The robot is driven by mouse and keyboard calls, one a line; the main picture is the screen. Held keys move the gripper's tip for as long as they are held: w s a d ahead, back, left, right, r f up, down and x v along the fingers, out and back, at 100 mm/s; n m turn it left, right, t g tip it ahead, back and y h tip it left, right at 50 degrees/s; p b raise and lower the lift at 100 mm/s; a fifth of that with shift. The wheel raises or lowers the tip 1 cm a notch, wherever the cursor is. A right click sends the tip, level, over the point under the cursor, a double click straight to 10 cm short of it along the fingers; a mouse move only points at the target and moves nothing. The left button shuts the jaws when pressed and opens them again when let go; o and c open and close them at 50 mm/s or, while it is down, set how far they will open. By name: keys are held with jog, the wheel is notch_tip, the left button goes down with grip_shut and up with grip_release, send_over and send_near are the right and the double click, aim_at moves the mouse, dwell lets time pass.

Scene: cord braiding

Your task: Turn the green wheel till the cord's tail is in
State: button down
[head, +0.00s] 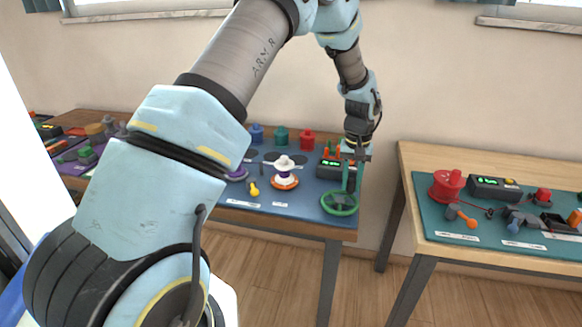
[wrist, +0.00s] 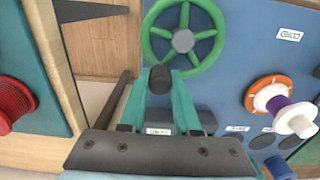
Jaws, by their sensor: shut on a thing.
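The green wheel (head: 340,210) lies at the front right corner of the blue mat, and in the wrist view its rim, spokes and grey hub (wrist: 183,40) show at the top. My gripper (head: 351,186) reaches down to it from above. In the wrist view its teal fingers (wrist: 161,82) are closed on a dark knob (wrist: 160,76) at the wheel's near rim. A white and purple spool on an orange ring (head: 285,181) stands left of the wheel; it also shows in the wrist view (wrist: 272,98). I cannot make out the cord or its tail.
A dark box with a green display (head: 334,170) stands behind the wheel, near my gripper. Blue, teal and red pots (head: 281,136) line the back. A yellow piece (head: 254,189) lies left of the spool. A gap separates this table from the right table (head: 430,160), which holds a red spool (head: 447,185).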

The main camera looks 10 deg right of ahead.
aim_at(345, 213)
jog(key=s, duration=0.5)
jog(key=shift+s, duration=0.2)
jog(key=a, duration=0.1)
jog(key=s+a, duration=0.1)
jog(key=a, duration=0.1)
jog(key=s+a, duration=0.1)
jog(key=shift+s+a, duration=0.1)
jog(key=shift+a, duration=0.1)
jog(key=shift+w+a, duration=0.2)
jog(key=shift+a, duration=0.7)
jog(key=shift+r+p, duration=0.25)
jog(key=shift+p, duration=0.85)
jog(key=shift+f+p, duration=0.1)
jog(key=shift+p, duration=0.8)
jog(key=shift+f, duration=0.1)
